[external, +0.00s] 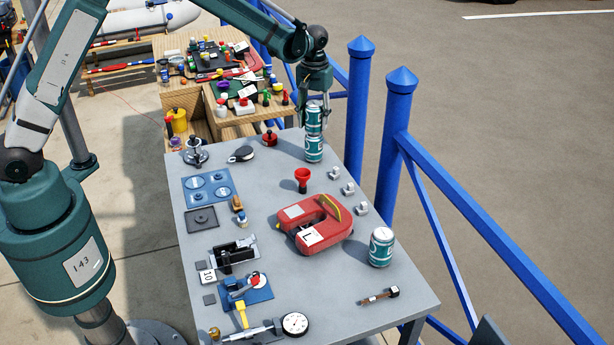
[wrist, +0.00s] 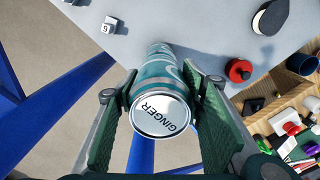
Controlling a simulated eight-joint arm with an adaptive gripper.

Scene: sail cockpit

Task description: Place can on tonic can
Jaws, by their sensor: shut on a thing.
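My gripper (external: 315,92) is at the far right corner of the table, pointing down and shut on a teal can (external: 314,117). In the wrist view this can (wrist: 160,113) has a silver top reading "GINGER" and sits between the two green finger pads. A second teal can (external: 314,150) stands upright on the table right below the held one, and the two look stacked. I cannot tell whether they touch, nor read the lower can's label. A third teal can (external: 381,247) stands upright at the table's right side; its name is not readable.
A red funnel (external: 303,178) and a red fuel tank (external: 314,223) stand nearer than the two cans. A red knob-like piece (external: 269,137) and a black-and-white block (external: 241,154) lie to their left. A blue railing post (external: 358,110) rises just beyond the table's right edge.

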